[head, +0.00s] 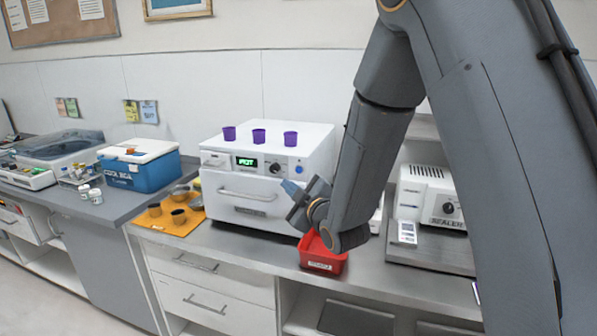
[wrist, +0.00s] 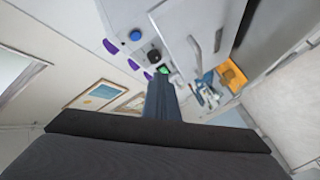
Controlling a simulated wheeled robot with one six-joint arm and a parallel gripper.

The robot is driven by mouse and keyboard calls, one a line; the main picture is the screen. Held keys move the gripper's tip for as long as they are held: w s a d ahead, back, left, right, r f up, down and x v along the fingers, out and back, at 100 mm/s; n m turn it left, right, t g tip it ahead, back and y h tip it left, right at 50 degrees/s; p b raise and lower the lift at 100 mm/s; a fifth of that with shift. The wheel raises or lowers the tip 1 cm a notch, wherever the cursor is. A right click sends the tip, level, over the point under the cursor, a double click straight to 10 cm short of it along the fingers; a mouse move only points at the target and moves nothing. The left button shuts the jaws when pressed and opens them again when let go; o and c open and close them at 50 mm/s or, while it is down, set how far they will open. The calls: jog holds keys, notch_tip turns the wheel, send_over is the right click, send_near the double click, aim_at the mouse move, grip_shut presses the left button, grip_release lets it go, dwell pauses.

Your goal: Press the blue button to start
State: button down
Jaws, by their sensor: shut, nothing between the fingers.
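The white machine (head: 238,212) stands on the counter with a green-lit display (head: 246,162) and a black knob (head: 275,168) on its front panel. The blue button (head: 299,169) is at the right end of that panel. In the wrist view the blue button (wrist: 135,35) shows at the upper left, beside the black knob (wrist: 154,56). My gripper (head: 290,188) is shut and empty in front of the machine's right side, just below the button in the head picture. Its closed fingers also show in the wrist view (wrist: 161,92), apart from the button in the picture. Contact is not visible.
Three purple cups (head: 259,136) stand on top of the machine. A red bin (head: 322,262) sits below my gripper, and a sealer (head: 428,194) stands to the right. An orange mat (head: 160,222) with dark cups and a blue cooler (head: 150,176) are to the left.

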aim_at(299, 170)
jog(key=shift+w+d+b, duration=0.2)
jog(key=shift+w+d, duration=0.2)
jog(key=shift+w, duration=0.7)
jog(key=shift+w+d+b, duration=0.15)
jog(key=shift+w+d, duration=0.25)
jog(key=shift+w, duration=0.65)
jog(key=shift+w+d+b, duration=0.2)
jog(key=shift+w+d, duration=0.2)
jog(key=shift+w, duration=0.7)
jog(key=shift+w, duration=0.1)
jog(key=shift+w+d+b, duration=0.15)
jog(key=shift+w+b, duration=0.15)
jog(key=shift+w+d, duration=0.15)
jog(key=shift+w, duration=0.25)
dwell(0.5)
jog(key=shift+s+a, duration=0.3)
jog(key=shift+s, duration=0.5)
